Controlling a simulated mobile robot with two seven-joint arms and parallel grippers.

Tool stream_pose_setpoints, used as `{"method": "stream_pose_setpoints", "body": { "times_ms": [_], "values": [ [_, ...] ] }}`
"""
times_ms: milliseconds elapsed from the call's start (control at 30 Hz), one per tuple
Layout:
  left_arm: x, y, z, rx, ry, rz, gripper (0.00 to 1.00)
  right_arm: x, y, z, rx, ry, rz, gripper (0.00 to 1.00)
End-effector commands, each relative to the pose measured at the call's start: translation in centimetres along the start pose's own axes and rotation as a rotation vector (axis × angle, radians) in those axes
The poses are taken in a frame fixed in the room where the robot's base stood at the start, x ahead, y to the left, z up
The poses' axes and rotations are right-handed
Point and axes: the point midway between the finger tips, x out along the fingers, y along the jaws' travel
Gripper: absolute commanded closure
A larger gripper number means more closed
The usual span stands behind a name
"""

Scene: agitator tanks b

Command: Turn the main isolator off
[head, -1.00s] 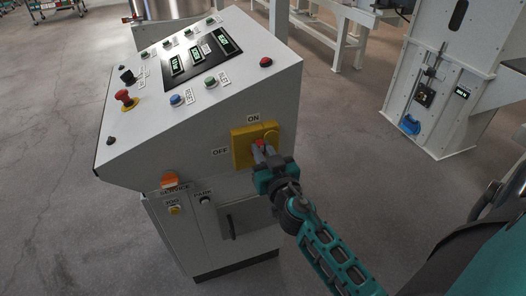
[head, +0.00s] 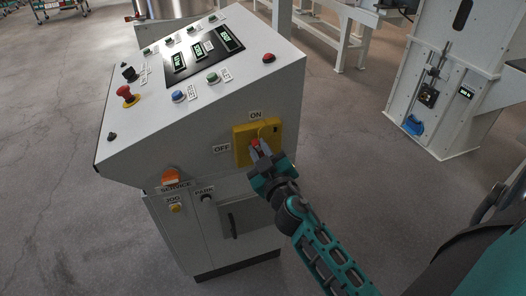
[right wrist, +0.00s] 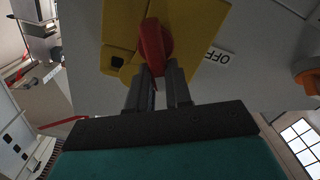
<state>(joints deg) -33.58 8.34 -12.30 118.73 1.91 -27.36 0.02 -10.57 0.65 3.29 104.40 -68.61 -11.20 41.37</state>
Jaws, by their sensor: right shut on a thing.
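The main isolator is a yellow plate (head: 243,153) with a red handle (head: 255,143) on the side of a white control cabinet. An ON label (head: 255,115) is above the plate and an OFF label (head: 222,148) is at its left. My right gripper (head: 258,152) is shut on the red handle. In the right wrist view the red handle (right wrist: 153,45) sits between the fingertips (right wrist: 158,72), in front of the yellow plate (right wrist: 195,25). The handle's exact angle is partly hidden by the gripper in the head view. My left gripper is not in view.
The sloped panel above holds a red mushroom button (head: 126,94), small displays and several coloured buttons. An orange lamp (head: 170,177), a SERVICE label and small knobs are at the lower left. A white machine (head: 440,75) stands at the right, with open floor between.

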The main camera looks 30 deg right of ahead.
Motion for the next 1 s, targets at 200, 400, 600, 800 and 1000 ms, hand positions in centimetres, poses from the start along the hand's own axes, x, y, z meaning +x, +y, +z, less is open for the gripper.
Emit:
{"method": "stream_pose_setpoints", "body": {
  "times_ms": [200, 400, 600, 800, 1000],
  "values": [
    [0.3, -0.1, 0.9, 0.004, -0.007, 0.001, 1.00, 0.1, -0.5, 0.0, -0.204, 0.003, 0.002, 1.00],
    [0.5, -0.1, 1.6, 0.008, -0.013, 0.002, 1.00, 0.1, -1.0, 0.2, -0.396, 0.003, 0.001, 1.00],
    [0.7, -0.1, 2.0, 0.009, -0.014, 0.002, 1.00, 0.1, -1.4, 0.4, -0.587, 0.002, 0.002, 1.00],
    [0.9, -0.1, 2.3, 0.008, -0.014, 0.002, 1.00, 0.1, -1.8, 0.7, -0.767, 0.002, 0.002, 1.00],
    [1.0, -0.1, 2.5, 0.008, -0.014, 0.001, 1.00, 0.1, -2.0, 0.9, -0.918, 0.003, 0.002, 1.00]
  ]
}}
